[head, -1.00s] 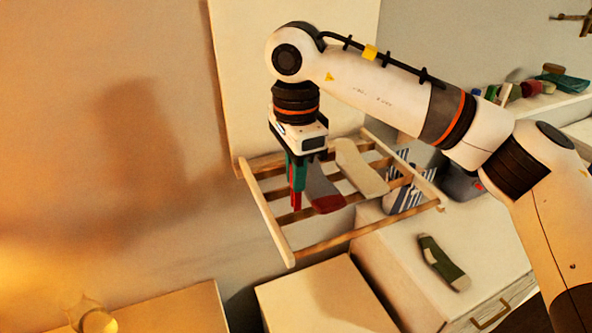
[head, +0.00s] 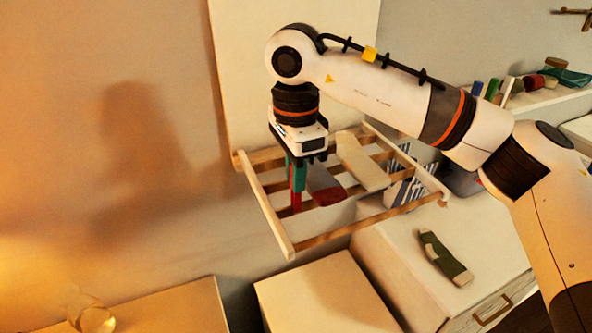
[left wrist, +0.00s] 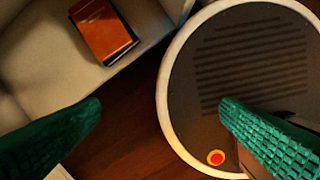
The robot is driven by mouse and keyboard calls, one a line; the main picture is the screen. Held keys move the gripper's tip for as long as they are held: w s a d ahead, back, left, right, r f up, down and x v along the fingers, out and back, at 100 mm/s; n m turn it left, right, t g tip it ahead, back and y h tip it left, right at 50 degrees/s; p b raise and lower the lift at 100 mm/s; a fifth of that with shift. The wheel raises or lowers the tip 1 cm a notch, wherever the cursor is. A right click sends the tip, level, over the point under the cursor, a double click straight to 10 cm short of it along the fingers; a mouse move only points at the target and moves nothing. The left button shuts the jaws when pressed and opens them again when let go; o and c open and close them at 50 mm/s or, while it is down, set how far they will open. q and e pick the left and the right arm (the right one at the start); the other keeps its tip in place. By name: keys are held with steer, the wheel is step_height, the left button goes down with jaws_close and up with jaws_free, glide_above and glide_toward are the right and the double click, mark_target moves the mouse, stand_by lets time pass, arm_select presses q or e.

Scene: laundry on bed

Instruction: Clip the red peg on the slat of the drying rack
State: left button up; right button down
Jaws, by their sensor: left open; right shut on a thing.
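The wooden drying rack (head: 265,207) juts out from a pale upright board, with several slats between its side rails. My right gripper (head: 299,183) points down over its left part. Its green fingers are shut on the red peg (head: 296,201), which hangs upright below the fingertips. The peg is by a slat near the left rail; I cannot tell whether it touches the slat. A grey sock with a red end (head: 327,192) hangs just right of the peg. My left gripper (left wrist: 161,104) is open and empty in the left wrist view, away from the rack.
A cream sock (head: 361,165) and a striped sock (head: 402,188) are on the rack. A green sock (head: 445,258) lies on the white cabinet below. A shelf at right holds several items. The left wrist view shows a round dark-topped base and a brown book (left wrist: 103,30).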

steer(key=shift+f+b, duration=1.4)
steer(key=shift+f, duration=0.5)
steer(key=c, duration=1.3)
jaws_free()
step_height(320, 180, up, 12)
steer(key=shift+r+b, duration=0.1)
steer(key=shift+b, duration=0.5)
